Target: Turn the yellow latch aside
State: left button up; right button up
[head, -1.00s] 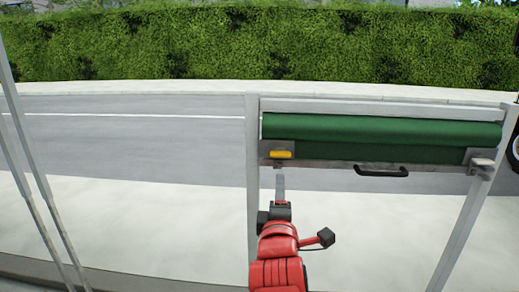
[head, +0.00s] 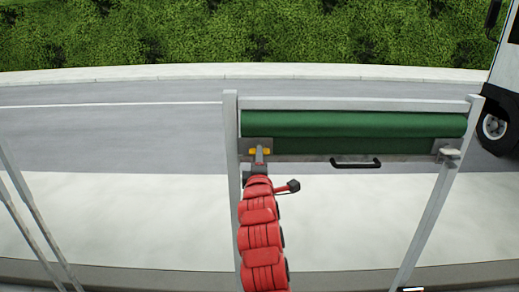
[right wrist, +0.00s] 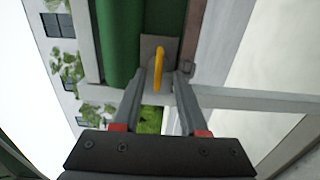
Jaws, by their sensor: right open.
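The yellow latch (head: 253,151) sits on a grey plate at the left end of the green roll-up shutter (head: 350,125). In the head view my right gripper (head: 260,152) reaches up to it and covers its middle. In the right wrist view the latch (right wrist: 159,68) stands upright between the tips of the two open fingers of my right gripper (right wrist: 165,82). I cannot tell whether a finger touches it. My left gripper is not in view.
A black handle (head: 356,163) is on the shutter's lower bar. Grey posts (head: 231,150) frame the shutter on both sides. A white truck (head: 500,100) with a black wheel stands at the right. Road and hedge lie beyond.

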jog(key=shift+w+r+p, duration=0.1)
jog(key=shift+w+p, duration=0.2)
jog(key=shift+w, duration=1)
grip_shut()
